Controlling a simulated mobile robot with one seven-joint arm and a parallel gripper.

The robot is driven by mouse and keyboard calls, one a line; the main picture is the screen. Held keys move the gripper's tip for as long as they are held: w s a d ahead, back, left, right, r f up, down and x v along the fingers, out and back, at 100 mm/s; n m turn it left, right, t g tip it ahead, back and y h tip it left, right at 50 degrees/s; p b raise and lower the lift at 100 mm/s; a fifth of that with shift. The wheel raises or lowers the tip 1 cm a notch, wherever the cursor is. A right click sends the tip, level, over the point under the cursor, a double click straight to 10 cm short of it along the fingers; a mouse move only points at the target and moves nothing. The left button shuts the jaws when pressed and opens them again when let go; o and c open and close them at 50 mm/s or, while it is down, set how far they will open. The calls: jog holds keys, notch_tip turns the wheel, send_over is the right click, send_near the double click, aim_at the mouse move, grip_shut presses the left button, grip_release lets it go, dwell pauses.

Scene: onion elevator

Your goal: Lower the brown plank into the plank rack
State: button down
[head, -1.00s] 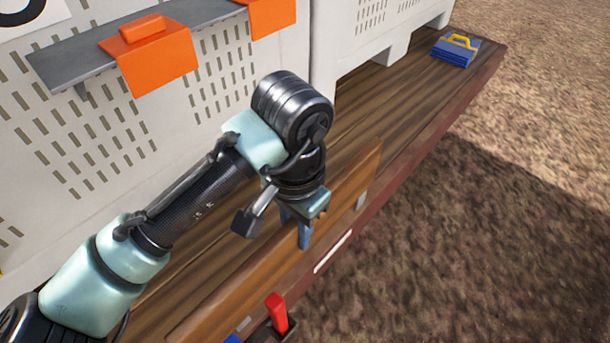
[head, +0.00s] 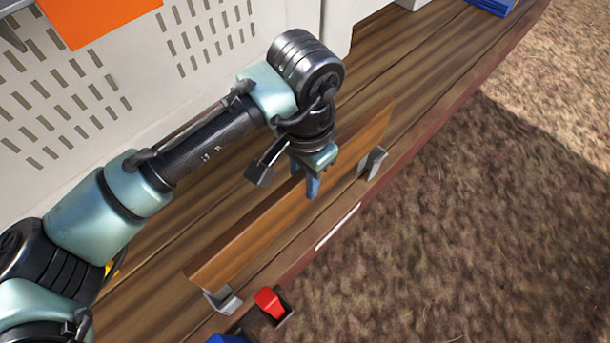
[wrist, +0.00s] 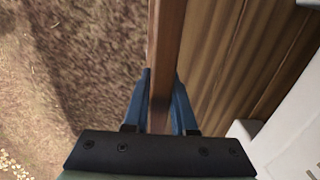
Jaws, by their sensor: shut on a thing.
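The brown plank (head: 270,238) stands on its long edge near the outer edge of the wooden deck. My gripper (head: 312,185) is shut on its upper edge near the middle. In the wrist view the plank (wrist: 166,50) runs between the blue fingers (wrist: 160,100). The plank rack shows as two grey metal brackets, one at the near end (head: 222,300) and one at the far end (head: 373,163). The plank's ends are at these brackets. I cannot tell whether its lower edge rests fully on the rack's bottom.
A red lever (head: 270,302) stands by the near bracket, with a blue thing (head: 228,338) beside it. A pale slotted crate wall (head: 190,60) with an orange piece (head: 100,15) rises behind my arm. A blue box (head: 490,6) lies at the far deck end. Bare ground is on the right.

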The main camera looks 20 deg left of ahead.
jog(key=shift+s+f, duration=0.15)
jog(key=shift+f, duration=0.2)
jog(key=b, duration=0.3)
jog(key=shift+w+f, duration=0.2)
jog(key=shift+f, duration=0.15)
jog(key=shift+s+b, duration=0.1)
jog(key=shift+b, duration=0.8)
jog(key=shift+r, duration=0.15)
jog(key=shift+b, duration=0.35)
jog(key=shift+f+b, duration=1.4)
jog(key=shift+f, duration=0.15)
jog(key=shift+f+b, duration=3.1)
jog(key=shift+f, duration=1.7)
